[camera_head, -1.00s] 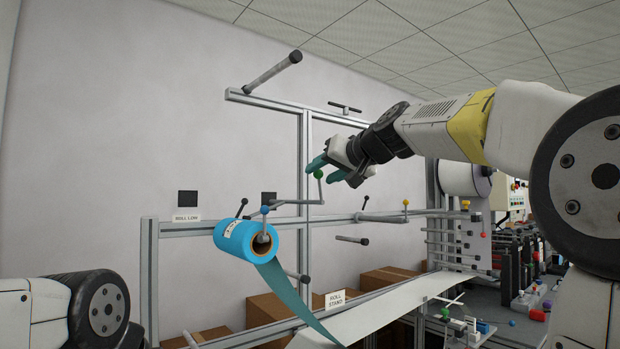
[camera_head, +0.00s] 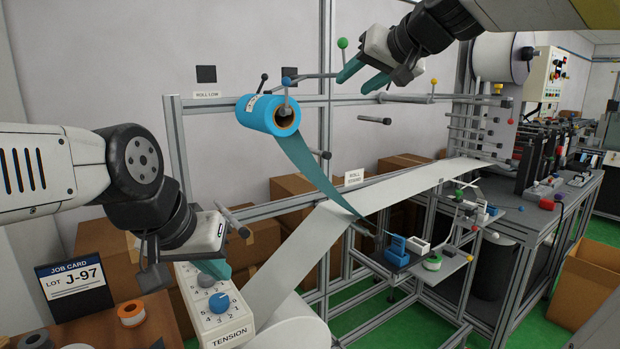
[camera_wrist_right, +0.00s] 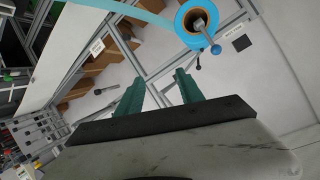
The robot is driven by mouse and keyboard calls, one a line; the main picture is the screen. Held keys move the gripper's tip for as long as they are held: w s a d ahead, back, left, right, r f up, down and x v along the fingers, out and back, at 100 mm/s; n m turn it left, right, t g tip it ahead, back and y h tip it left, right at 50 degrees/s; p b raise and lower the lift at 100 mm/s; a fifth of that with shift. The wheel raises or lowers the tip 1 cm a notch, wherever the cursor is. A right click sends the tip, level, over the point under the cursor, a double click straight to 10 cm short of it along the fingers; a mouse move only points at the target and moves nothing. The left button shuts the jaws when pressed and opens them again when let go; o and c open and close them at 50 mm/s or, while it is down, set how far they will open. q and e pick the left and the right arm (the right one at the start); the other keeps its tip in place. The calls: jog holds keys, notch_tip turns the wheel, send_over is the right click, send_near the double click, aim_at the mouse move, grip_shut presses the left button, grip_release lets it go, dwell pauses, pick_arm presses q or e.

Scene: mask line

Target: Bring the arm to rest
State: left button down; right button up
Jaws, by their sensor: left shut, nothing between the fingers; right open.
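My right gripper (camera_head: 354,83) is at the upper middle of the head view, its two teal fingers apart with nothing between them. They are near a lever with a green ball (camera_head: 342,43); I cannot tell whether they touch it. The right wrist view shows the same open fingers (camera_wrist_right: 158,92), with the blue roll (camera_wrist_right: 196,22) beyond them. My left gripper (camera_head: 213,269) is at the lower left, its teal fingers together and empty, just above the tension box (camera_head: 217,333) with its blue knob (camera_head: 219,302). Part of that gripper hides the back of the box.
A blue roll (camera_head: 270,115) on the stand feeds a strip down to a white web (camera_head: 310,245). A job card (camera_head: 76,285) and an orange roll (camera_head: 131,313) stand on a wooden surface (camera_head: 103,333) at lower left. Cardboard boxes (camera_head: 295,187) sit behind the metal frame.

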jog(key=s+d+f+g+h, duration=0.1)
jog(key=s+d+f+g, duration=0.1)
jog(key=s+f, duration=0.8)
jog(key=s+d+f+g+h, duration=0.2)
jog(key=s+f, duration=0.9)
jog(key=f, duration=0.7)
jog(key=shift+s+f+g+h, duration=0.2)
jog(key=shift+f+g+h, duration=0.1)
jog(key=shift+g, duration=0.5)
jog(key=shift+o, duration=0.2)
